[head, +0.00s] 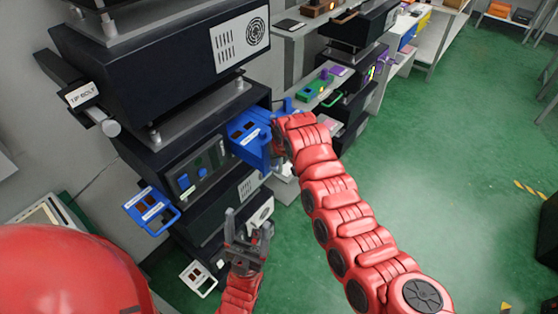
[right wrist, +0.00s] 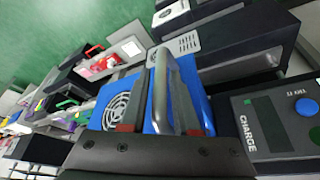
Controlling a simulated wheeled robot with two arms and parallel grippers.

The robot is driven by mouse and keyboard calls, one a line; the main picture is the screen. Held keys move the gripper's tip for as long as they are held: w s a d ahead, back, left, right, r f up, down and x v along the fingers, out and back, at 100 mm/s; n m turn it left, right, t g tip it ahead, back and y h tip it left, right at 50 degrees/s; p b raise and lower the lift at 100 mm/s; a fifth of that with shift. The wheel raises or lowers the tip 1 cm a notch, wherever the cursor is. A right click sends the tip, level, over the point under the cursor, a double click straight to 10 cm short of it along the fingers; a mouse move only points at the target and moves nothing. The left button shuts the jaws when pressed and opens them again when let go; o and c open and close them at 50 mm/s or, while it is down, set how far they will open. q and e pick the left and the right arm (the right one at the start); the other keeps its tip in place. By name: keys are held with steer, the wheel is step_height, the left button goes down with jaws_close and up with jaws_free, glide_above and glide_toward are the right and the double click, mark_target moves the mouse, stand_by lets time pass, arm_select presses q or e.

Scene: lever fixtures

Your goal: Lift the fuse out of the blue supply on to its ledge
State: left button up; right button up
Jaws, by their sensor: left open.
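The blue supply (head: 247,146) is a blue drawer sticking out of a black rack unit, with dark rectangular openings and a white label on top. I cannot make out the fuse or its ledge for certain. My right gripper (head: 279,140) is at the drawer's outer right end.
A second blue drawer (head: 150,208) with a loop handle sticks out lower left. A dark control panel (head: 195,174) with a blue knob lies between the drawers. A black bolt fixture (head: 84,95) juts out upper left. Shelves with coloured devices (head: 318,84) stand behind. Green floor (head: 440,150) is open at right.

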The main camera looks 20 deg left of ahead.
jaws_close()
stand_by(1.4)
